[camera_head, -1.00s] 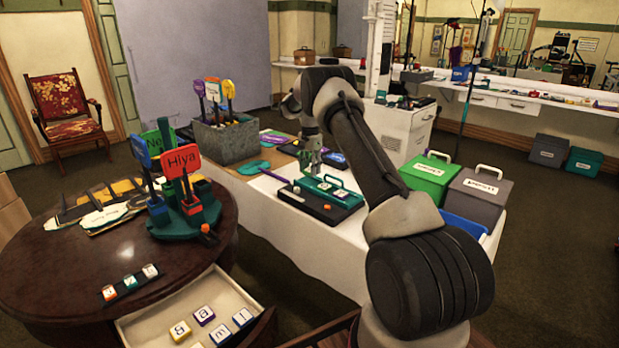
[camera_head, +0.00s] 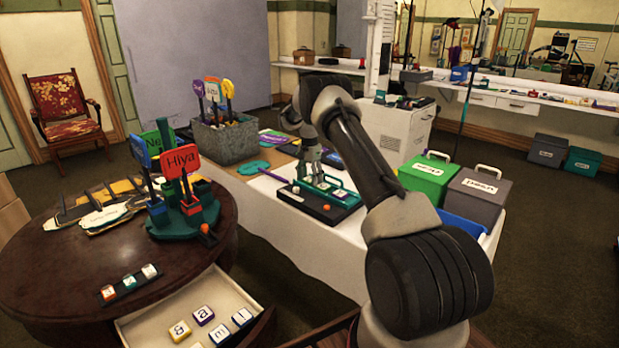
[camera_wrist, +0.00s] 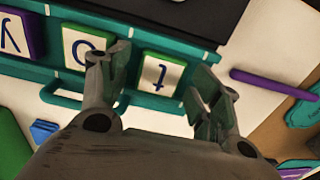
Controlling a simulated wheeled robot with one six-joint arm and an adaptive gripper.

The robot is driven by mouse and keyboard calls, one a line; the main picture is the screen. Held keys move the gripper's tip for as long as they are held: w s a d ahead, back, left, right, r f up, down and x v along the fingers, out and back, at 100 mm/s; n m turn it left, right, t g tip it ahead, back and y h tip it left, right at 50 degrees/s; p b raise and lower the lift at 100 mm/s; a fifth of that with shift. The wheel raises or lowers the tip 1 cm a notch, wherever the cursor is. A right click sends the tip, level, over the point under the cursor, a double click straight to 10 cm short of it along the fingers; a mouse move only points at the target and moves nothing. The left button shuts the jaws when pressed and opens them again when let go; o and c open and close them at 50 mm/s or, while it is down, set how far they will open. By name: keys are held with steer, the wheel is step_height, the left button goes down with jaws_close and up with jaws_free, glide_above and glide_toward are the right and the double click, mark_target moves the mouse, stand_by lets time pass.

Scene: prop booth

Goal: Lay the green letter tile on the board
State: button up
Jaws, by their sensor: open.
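A green-edged letter tile with a white face and a dark letter (camera_wrist: 160,73) lies on the teal board (camera_wrist: 140,103) in the wrist view. My gripper (camera_wrist: 163,62) is open, with one finger on each side of the green tile. The left finger overlaps part of the "o" tile in the view. In the head view my gripper (camera_head: 312,172) is low over the teal board (camera_head: 345,196), partly hiding it.
A black slab (camera_head: 297,197) with an orange knob lies in front of the board on the white-covered table (camera_head: 270,225). A purple stick (camera_wrist: 268,86) lies right of my gripper. A grey bin of signs (camera_head: 225,138) stands behind left. Green and grey boxes (camera_head: 428,175) stand at right.

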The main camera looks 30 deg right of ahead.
step_height(320, 180, up, 11)
step_height(320, 180, up, 15)
steer(key=n+t, duration=0.1)
steer(key=n, duration=0.2)
glide_above(309, 179)
steer(key=s+a, duration=0.4)
steer(key=s, duration=0.3)
steer(key=s+a+r+n, duration=0.2)
steer(key=s+a+r, duration=0.1)
steer(key=s+r, duration=0.5)
steer(key=s+a+r+n+t, duration=0.1)
steer(key=s+a+r+n, duration=0.1)
steer(key=s, duration=0.8)
steer(key=s+a+r+n+t, duration=0.1)
steer(key=s+a+r+n, duration=0.15)
steer(key=s, duration=0.85)
steer(key=s+a+f+n, duration=0.1)
steer(key=s+f, duration=0.3)
steer(key=s, duration=0.4)
steer(key=s+f+n+t, duration=0.1)
steer(key=s+f+n, duration=0.2)
steer(key=s, duration=0.5)
steer(key=shift+s+a+f, duration=0.25)
steer(key=shift+a+f, duration=0.1)
steer(key=shift+f, duration=0.1)
steer(key=shift+n, duration=0.25)
